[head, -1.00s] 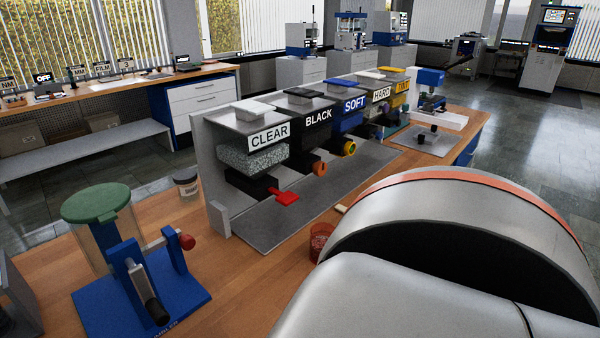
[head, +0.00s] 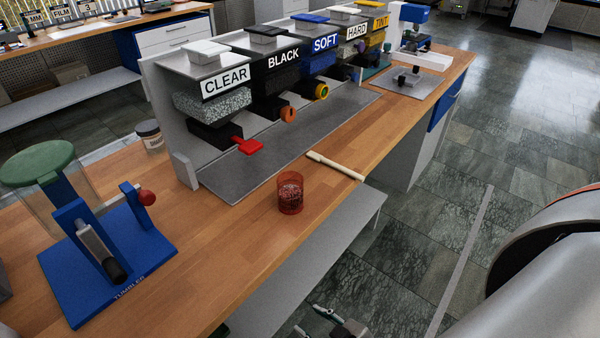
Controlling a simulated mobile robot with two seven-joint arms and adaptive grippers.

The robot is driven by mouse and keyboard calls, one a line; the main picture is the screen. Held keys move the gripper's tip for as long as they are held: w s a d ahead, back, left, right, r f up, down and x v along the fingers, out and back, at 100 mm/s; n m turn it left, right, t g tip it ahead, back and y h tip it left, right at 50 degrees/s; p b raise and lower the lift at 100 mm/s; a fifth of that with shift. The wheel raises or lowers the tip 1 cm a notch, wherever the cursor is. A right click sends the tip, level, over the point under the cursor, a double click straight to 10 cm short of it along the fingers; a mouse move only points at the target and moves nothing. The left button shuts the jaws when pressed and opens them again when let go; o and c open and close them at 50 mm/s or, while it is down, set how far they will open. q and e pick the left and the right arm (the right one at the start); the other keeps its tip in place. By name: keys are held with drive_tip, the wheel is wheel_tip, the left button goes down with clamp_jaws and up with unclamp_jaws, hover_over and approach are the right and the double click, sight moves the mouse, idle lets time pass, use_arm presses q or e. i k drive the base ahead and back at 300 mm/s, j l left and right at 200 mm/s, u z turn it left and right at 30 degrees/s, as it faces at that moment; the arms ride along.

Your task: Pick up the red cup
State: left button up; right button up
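The red cup (head: 290,196) is a small translucent red cylinder standing upright on the wooden bench, in front of the grey dispenser tray. Dark, speckled contents show through its wall. My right gripper (head: 308,319) shows at the bottom edge of the head view, partly cut off. It is below and apart from the cup, off the front of the bench, with its two fingertips spread and nothing between them. My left gripper is not in view.
A cream stick (head: 335,166) lies right of the cup near the bench's front edge. The dispenser rack (head: 168,130) stands behind. A blue tumbler machine (head: 108,262) with a green lid is at left. A grey lower shelf (head: 345,228) juts out below the bench top.

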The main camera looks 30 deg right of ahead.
sight(290, 182)
drive_tip(key=l+z, duration=0.1)
drive_tip(key=z, duration=0.65)
